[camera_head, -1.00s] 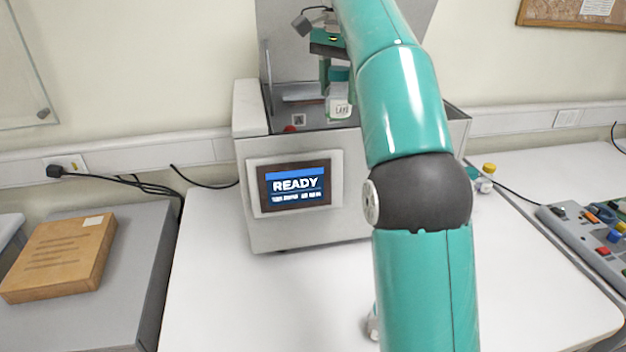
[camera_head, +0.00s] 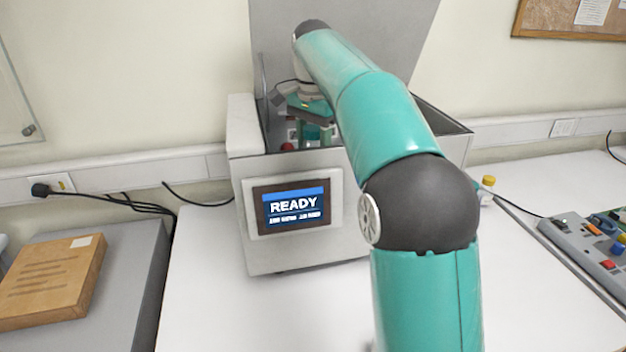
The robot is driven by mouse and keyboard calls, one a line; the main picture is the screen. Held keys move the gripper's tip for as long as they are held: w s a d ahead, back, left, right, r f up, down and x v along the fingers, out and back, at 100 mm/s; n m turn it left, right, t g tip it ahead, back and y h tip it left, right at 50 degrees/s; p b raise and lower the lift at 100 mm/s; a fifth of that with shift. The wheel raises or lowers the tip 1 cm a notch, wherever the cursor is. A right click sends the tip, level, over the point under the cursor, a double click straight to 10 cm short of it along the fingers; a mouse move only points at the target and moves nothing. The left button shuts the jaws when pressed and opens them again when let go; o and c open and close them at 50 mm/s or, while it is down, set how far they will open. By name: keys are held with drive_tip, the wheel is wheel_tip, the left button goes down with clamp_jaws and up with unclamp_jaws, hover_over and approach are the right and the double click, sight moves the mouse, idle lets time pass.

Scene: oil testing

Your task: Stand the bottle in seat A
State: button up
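My gripper (camera_head: 313,131) points down inside the open top of the grey testing machine (camera_head: 260,165). Its fingers are around a teal-capped bottle (camera_head: 313,131), of which only a small teal part shows between them. The bottle's lower body and label are hidden behind the machine's front wall. I cannot tell whether the bottle's base touches anything. Seat A is not visible; the front wall hides the inside of the machine.
The machine's lid (camera_head: 385,40) stands open behind my arm. The screen (camera_head: 292,206) reads READY. A small yellow-capped bottle (camera_head: 487,189) and a control panel (camera_head: 590,245) are at the right. A brown package (camera_head: 50,280) lies at the left. The white table's front left is clear.

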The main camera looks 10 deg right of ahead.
wheel_tip(320, 180, down, 10)
drive_tip(key=shift+w+r, duration=0.1)
idle(0.4)
drive_tip(key=o, duration=1.1)
wheel_tip(320, 180, up, 12)
drive_tip(key=shift+r, duration=0.1)
